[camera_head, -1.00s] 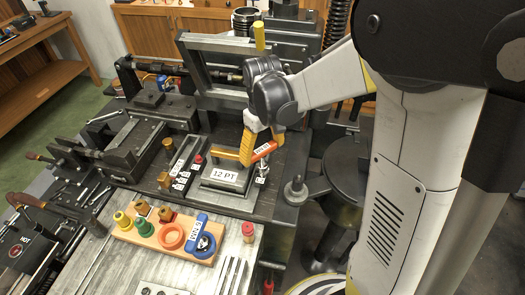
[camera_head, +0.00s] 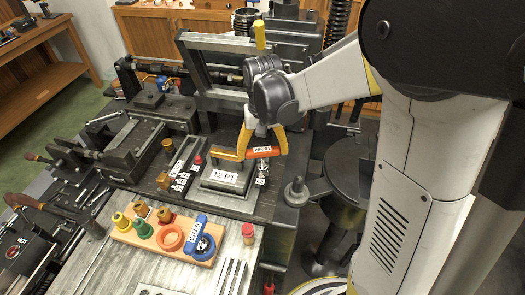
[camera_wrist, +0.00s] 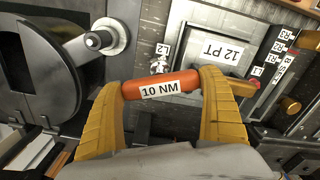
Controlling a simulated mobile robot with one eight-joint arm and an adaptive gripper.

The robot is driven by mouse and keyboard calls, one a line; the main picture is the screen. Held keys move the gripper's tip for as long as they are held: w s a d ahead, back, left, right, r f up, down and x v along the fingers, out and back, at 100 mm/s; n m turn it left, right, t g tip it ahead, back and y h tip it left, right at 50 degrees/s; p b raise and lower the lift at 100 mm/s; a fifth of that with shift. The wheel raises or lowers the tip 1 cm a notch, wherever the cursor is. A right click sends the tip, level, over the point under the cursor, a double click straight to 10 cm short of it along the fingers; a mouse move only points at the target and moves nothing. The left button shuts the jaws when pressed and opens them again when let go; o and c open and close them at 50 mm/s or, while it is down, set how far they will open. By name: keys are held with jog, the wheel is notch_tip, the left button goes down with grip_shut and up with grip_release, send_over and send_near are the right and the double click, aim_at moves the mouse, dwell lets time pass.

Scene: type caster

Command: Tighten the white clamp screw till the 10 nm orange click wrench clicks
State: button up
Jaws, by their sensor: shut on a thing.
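The orange click wrench (camera_head: 263,153), labelled 10 NM, lies crosswise between the two yellow fingers of my gripper (camera_head: 264,150). In the wrist view my gripper (camera_wrist: 160,88) is shut on the wrench (camera_wrist: 135,90), one finger at each end of the visible orange bar. The fingers hide its ends. A small pale metal screw head (camera_wrist: 159,66) stands beside an L2 label, just beyond the wrench and apart from it in that picture. I cannot tell for sure whether it is the white clamp screw.
A block labelled 12 PT (camera_head: 224,176) with a yellow handle is close to my gripper. A wooden rack (camera_head: 165,236) with coloured rings and knobs stands in front. A metal frame (camera_head: 215,70) rises behind. A round black stand (camera_wrist: 40,65) is at left in the wrist view.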

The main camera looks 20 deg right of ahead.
jog(key=shift+r, duration=0.2)
jog(key=shift+r+p, duration=2.55)
jog(key=shift+r, duration=0.85)
jog(key=o, duration=0.5)
jog(key=shift+f, duration=0.1)
jog(key=c, duration=0.5)
